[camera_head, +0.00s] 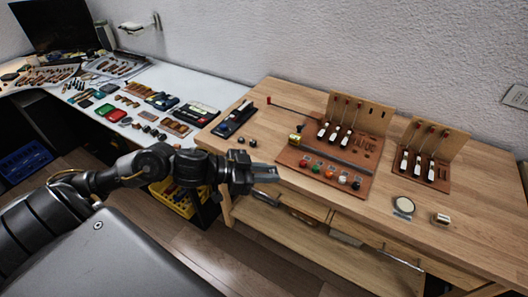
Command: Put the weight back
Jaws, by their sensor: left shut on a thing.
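My left gripper (268,173) comes in from the left and is by the left front edge of the wooden bench, left of the larger board. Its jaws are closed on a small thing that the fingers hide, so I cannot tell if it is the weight. A small metal block (440,219) and a round pale disc with a dark rim (404,205) lie at the front right. My right gripper is not in view.
On the wooden bench (480,213), a larger board (314,163) holds key models and a row of coloured knobs. A smaller key model (425,165) stands to its right. A dark tray (234,119) lies at the back left. The white table (201,87) holds many small parts.

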